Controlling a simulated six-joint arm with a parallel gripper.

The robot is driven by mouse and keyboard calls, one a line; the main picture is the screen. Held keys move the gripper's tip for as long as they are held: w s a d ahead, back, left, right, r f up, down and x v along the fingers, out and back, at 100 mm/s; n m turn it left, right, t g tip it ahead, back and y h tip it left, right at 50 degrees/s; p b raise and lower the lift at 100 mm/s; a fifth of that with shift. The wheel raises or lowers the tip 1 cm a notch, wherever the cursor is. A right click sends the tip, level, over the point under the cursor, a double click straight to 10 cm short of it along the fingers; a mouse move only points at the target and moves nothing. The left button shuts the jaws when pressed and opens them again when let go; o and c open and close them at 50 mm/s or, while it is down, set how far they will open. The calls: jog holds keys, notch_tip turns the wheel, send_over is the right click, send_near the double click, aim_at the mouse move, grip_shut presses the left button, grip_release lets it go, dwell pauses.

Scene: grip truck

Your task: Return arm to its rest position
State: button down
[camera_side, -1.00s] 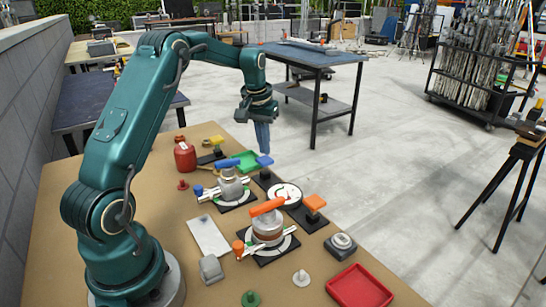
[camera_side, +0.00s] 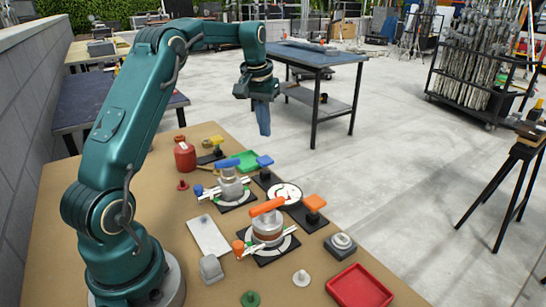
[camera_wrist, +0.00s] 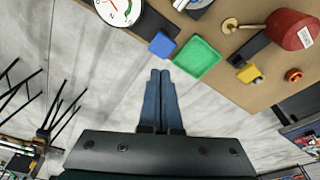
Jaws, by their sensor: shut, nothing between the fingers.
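My teal arm rises from the left of the table and reaches over its far part. My gripper (camera_side: 264,133) hangs down above and beyond the green tray (camera_side: 246,160), clear of everything on the table. In the wrist view the blue-grey fingers (camera_wrist: 160,72) lie side by side, shut and empty, with the concrete floor beneath them and the green tray just past their tips.
The table (camera_side: 160,240) holds a red canister (camera_side: 185,156), an orange-handled device (camera_side: 267,225), a blue-handled device (camera_side: 230,187), a dial (camera_side: 285,194) and a red tray (camera_side: 360,288). A blue-topped workbench (camera_side: 315,56) stands behind my gripper. The air around the gripper is free.

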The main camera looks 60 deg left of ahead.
jog(key=s+d+r+m+t, duration=0.2)
jog(key=d+r+m, duration=0.1)
jog(key=d+r, duration=0.7)
jog(key=s+d+m+t, duration=0.2)
jog(key=s+d, duration=0.6)
jog(key=s, duration=0.1)
jog(key=s+d+f+m+h, duration=0.1)
jog(key=s+d+f, duration=0.2)
jog(key=s+f, duration=0.4)
jog(key=shift+s+d+f, duration=0.15)
jog(key=shift+s+d, duration=0.05)
jog(key=shift+s, duration=0.75)
